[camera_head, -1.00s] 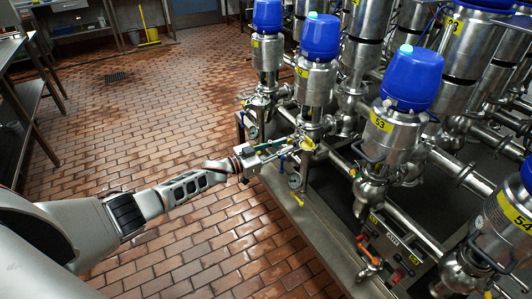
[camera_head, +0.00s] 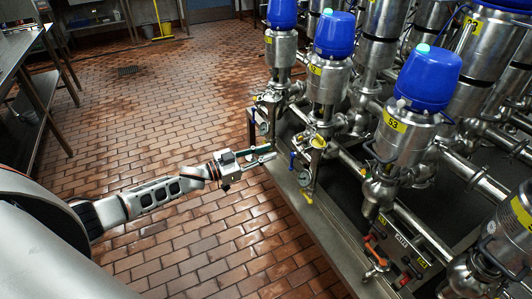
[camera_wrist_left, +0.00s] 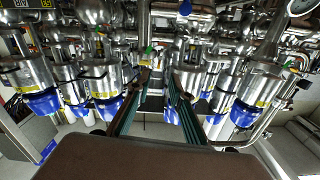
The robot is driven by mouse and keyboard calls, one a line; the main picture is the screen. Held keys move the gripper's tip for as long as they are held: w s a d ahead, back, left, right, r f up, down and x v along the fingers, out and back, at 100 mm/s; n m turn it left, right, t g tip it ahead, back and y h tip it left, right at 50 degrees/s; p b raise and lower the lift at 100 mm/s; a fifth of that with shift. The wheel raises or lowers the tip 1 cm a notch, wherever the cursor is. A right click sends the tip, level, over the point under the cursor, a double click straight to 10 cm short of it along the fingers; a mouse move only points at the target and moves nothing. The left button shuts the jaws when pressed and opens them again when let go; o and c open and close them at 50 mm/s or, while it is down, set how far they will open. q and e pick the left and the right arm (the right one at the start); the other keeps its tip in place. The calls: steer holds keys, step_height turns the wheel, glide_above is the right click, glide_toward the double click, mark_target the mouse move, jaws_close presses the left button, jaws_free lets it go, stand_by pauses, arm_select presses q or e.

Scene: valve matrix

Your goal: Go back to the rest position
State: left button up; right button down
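My left gripper (camera_head: 272,153) is at the end of the arm that comes in from the left, over the brick floor beside the valve rack. Its two fingers are apart and nothing shows between them. In the left wrist view the green-sided fingers (camera_wrist_left: 157,95) are also spread, with the valves beyond them, blue caps downward. A small valve with a yellow handle (camera_head: 318,142) is to the right of the fingertips, with a gap between. My right gripper is in neither view.
Steel valves with blue caps (camera_head: 430,77) and yellow number labels fill the right side. A steel base edge (camera_head: 325,235) runs below them, with an orange-handled valve (camera_head: 375,254). A steel table (camera_head: 15,50) stands at the left. The tiled floor (camera_head: 150,110) between is largely clear.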

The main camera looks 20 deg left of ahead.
arm_select(q)
steer(key=s+d+f+n+y, duration=0.2)
steer(key=s+d+f, duration=0.4)
steer(key=s, duration=0.2)
steer(key=s+d+f+n+y, duration=0.1)
steer(key=s+d+f+y, duration=0.1)
steer(key=s+d+f, duration=0.4)
steer(key=s+a+f+n+g+y, duration=0.1)
steer(key=s+f+y, duration=0.1)
steer(key=s, duration=0.7)
steer(key=s+a+f+g+y, duration=0.1)
steer(key=s+f+g+y, duration=0.1)
steer(key=s, duration=0.7)
steer(key=shift+s+f+n, duration=0.25)
steer(key=shift+f+n, duration=0.15)
steer(key=shift+f, duration=0.1)
steer(key=shift+d, duration=0.1)
